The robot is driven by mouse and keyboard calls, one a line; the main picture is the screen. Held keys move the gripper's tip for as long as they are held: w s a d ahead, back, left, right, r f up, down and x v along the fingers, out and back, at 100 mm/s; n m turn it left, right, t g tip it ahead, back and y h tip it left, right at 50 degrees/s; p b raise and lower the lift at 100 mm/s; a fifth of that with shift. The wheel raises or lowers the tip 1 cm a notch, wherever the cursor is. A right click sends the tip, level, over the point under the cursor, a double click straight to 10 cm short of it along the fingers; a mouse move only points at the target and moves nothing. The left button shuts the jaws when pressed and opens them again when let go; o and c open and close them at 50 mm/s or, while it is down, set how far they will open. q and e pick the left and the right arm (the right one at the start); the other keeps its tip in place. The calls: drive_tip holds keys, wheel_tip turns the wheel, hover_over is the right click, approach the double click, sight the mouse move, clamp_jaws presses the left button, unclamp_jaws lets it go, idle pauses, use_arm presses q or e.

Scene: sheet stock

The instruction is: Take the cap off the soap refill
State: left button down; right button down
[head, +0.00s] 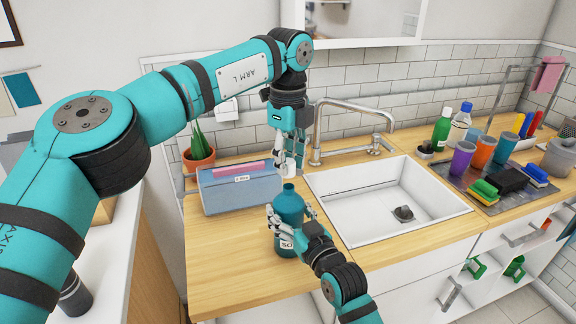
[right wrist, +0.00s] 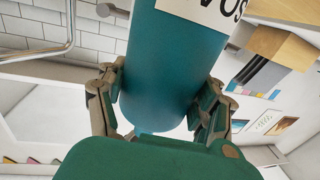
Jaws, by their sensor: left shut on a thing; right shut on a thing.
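The soap refill is a teal bottle (head: 289,204) with a white label, upright on the wooden counter left of the sink. My right gripper (head: 289,222) is shut on its body from the front right. In the right wrist view the bottle (right wrist: 165,60) fills the space between the two fingers of the right gripper (right wrist: 160,98). My left gripper (head: 290,155) points down directly above the bottle's neck, shut on a small white cap (head: 290,169). The fingers partly hide the cap.
A blue-grey box (head: 240,190) stands close behind the bottle on the left, with a potted plant (head: 198,152) beyond. The sink (head: 385,205) and its faucet (head: 318,135) are close on the right. A tray (head: 465,180) with cups and sponges lies farther right.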

use_arm(q)
wheel_tip(320, 180, up, 2)
drive_tip(key=shift+r, duration=0.15)
use_arm(e)
drive_tip(key=shift+c, duration=0.7)
unclamp_jaws()
drive_tip(key=shift+o, duration=0.2)
drive_tip(key=shift+s+d, duration=0.1)
